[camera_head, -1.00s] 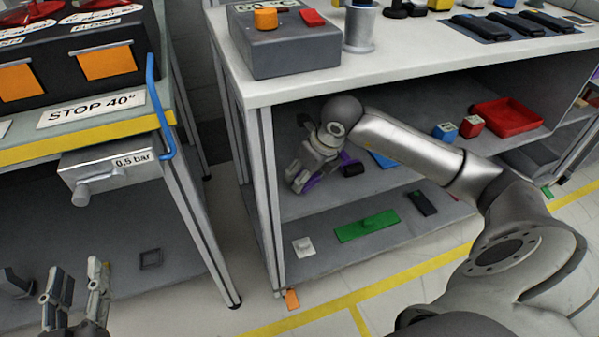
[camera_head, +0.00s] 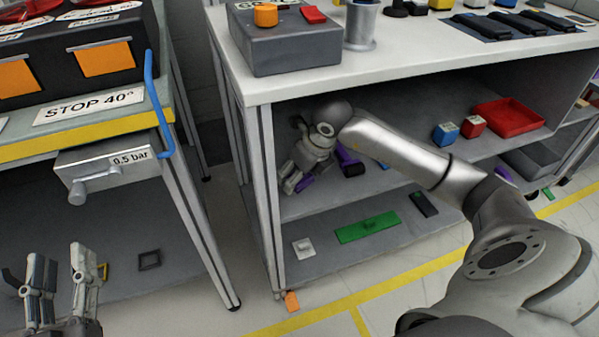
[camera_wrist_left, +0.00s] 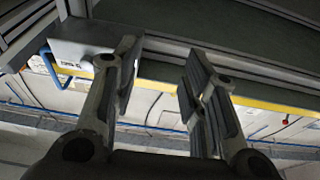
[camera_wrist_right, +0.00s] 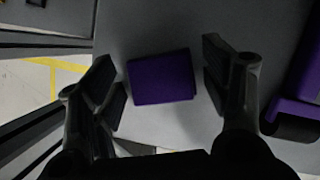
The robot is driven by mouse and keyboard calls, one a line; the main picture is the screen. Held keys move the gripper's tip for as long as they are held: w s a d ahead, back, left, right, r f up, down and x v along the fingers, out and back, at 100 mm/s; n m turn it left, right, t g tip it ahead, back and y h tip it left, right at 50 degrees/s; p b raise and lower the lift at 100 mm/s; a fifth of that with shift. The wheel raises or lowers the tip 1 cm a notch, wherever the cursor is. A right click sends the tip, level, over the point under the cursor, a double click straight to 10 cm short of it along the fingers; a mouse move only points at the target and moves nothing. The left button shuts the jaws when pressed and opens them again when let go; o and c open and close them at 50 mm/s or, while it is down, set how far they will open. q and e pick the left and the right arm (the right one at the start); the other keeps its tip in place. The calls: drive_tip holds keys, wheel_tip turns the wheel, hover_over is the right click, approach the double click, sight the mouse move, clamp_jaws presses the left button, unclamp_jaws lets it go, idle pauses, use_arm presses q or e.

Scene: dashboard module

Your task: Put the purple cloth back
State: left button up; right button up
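The purple cloth (camera_wrist_right: 161,78) lies folded on the grey shelf in the right wrist view. A bit of it shows beside the gripper in the head view (camera_head: 305,183). My right gripper (camera_wrist_right: 160,80) is open, with one finger on each side of the cloth. Whether the fingers touch it is hard to tell, but gaps show. In the head view the right gripper (camera_head: 290,180) is inside the upper shelf of the right bench, near its left end. My left gripper (camera_head: 62,270) is open and empty at the lower left, and also shows in the left wrist view (camera_wrist_left: 157,85).
A purple and black object (camera_head: 349,162) lies right of the cloth. A red tray (camera_head: 508,118), a blue cube (camera_head: 446,133) and a red cube (camera_head: 473,126) stand farther right. The shelf post (camera_head: 268,200) is close left of the right gripper. A green plate (camera_head: 366,227) lies on the lower shelf.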

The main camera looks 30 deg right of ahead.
use_arm(q)
drive_tip(key=shift+f, duration=0.1)
use_arm(e)
drive_tip(key=shift+r, duration=0.15)
drive_tip(key=shift+s+r+p, duration=0.2)
drive_tip(key=shift+r+p, duration=0.25)
drive_tip(key=shift+r, duration=0.15)
drive_tip(key=s, duration=0.3)
drive_tip(key=s+d, duration=0.1)
drive_tip(key=s, duration=0.2)
drive_tip(key=s+d, duration=0.1)
drive_tip(key=s, duration=0.3)
drive_tip(key=shift+f, duration=0.15)
drive_tip(key=shift+s+d, duration=0.1)
drive_tip(key=shift+s, duration=0.15)
use_arm(q)
drive_tip(key=f+g, duration=0.1)
drive_tip(key=f, duration=0.1)
drive_tip(key=f+g, duration=0.1)
drive_tip(key=f, duration=0.1)
drive_tip(key=f+g+y, duration=0.1)
drive_tip(key=f, duration=0.1)
drive_tip(key=shift+a+g, duration=0.3)
drive_tip(key=shift+a, duration=0.1)
use_arm(e)
drive_tip(key=shift+s, duration=0.7)
use_arm(q)
drive_tip(key=shift+r, duration=0.1)
use_arm(e)
drive_tip(key=shift+s, duration=0.1)
